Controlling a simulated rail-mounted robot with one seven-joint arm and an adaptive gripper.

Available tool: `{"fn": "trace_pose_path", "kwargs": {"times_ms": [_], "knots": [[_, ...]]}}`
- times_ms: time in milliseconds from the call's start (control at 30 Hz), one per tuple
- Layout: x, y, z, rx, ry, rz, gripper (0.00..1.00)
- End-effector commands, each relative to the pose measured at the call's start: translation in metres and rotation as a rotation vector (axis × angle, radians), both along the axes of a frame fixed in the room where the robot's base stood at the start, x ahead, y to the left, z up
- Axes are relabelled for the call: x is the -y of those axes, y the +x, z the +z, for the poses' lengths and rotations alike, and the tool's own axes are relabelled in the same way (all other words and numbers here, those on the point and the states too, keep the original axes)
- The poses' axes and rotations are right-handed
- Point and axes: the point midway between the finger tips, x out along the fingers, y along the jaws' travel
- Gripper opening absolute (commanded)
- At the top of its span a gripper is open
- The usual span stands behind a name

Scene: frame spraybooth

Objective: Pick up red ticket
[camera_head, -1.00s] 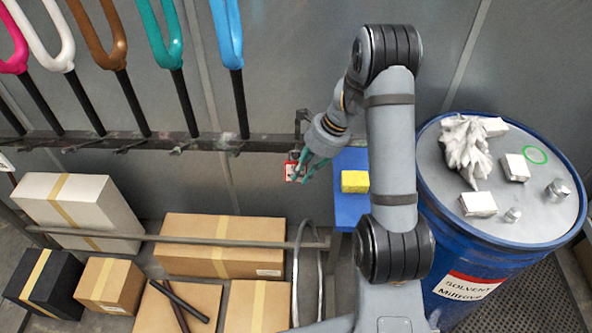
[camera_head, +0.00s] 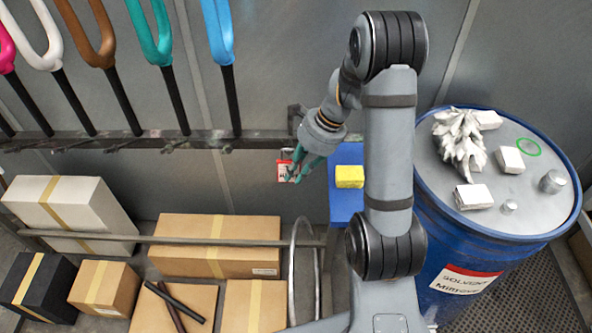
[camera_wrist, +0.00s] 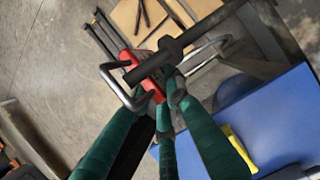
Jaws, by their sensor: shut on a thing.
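The red ticket (camera_head: 284,172), a small red tag with a white patch, is just below the end of the dark rail. In the wrist view the red ticket (camera_wrist: 155,93) is partly hidden by a dark rod and a bent metal hook (camera_wrist: 112,84). My gripper (camera_head: 297,170) has teal fingers and is shut on the ticket's edge. In the wrist view my gripper (camera_wrist: 170,95) has its fingertips together at the ticket, close beside the hook. I cannot tell whether the ticket still hangs on the hook.
The dark rail (camera_head: 130,144) holds several coloured forks at the left. A yellow sponge (camera_head: 349,177) lies on a blue surface (camera_head: 344,211) right of the gripper. A blue solvent drum (camera_head: 425,225) stands at the right. Cardboard boxes (camera_head: 215,231) and a grey bar (camera_head: 180,240) lie below.

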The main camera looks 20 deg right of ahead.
Motion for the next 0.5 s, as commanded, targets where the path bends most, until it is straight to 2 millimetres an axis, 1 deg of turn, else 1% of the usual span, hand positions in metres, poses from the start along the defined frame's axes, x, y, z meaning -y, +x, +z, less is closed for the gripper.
{"fn": "trace_pose_path", "kwargs": {"times_ms": [300,500], "knots": [[-0.016,-0.056,0.028,0.004,-0.001,0.0,0.0],[-0.025,-0.084,0.046,0.003,-0.001,0.001,0.0]]}}
